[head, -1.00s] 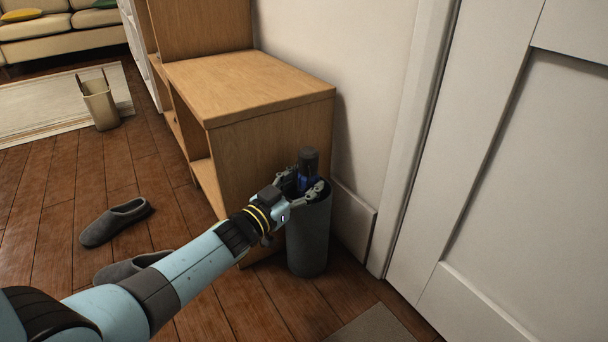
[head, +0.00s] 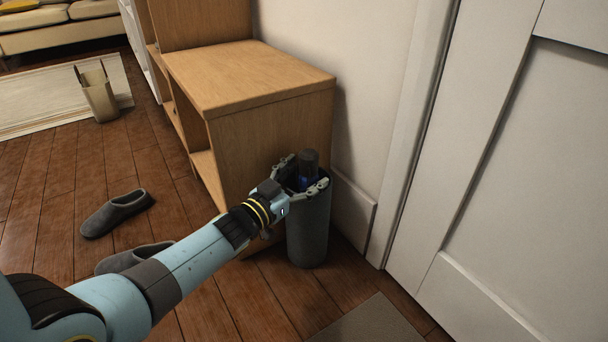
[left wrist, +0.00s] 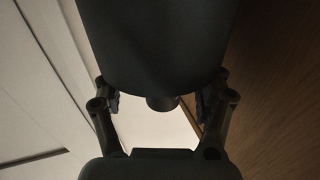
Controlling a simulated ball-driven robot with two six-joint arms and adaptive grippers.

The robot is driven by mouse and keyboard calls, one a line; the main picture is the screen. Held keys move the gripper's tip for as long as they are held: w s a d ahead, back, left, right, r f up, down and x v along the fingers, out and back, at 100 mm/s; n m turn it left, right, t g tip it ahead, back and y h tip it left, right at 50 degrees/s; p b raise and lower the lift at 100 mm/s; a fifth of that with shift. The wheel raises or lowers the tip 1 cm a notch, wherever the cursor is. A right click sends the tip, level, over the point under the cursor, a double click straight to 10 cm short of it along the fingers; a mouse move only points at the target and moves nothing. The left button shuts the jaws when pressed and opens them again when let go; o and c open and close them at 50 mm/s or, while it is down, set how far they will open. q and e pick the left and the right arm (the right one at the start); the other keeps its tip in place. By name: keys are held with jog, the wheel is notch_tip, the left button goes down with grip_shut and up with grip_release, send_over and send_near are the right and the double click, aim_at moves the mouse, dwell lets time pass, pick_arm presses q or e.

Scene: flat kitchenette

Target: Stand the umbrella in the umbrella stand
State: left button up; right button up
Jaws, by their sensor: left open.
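The umbrella (head: 308,164) stands inside the umbrella stand, with its dark grey handle and a bit of blue showing above the rim. The umbrella stand (head: 308,232) is a tall dark grey cylinder upright on the floor. My left gripper (head: 304,173) is open at the stand's mouth, its fingers spread to either side of the umbrella. In the left wrist view the stand (left wrist: 155,45) fills the top middle, and the end of the umbrella's handle (left wrist: 162,103) shows between the open fingers. The umbrella's lower part is hidden in the stand. My right gripper is not in view.
A wooden bench unit (head: 245,85) stands right behind the stand, with the white wall and door (head: 520,180) to the right. Two grey slippers (head: 116,213) lie on the floor at left. A mat (head: 370,322) lies in front.

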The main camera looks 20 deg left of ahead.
pick_arm(q)
jog(key=v, duration=1.1)
jog(key=shift+s+a, duration=0.2)
jog(key=shift+s, duration=0.2)
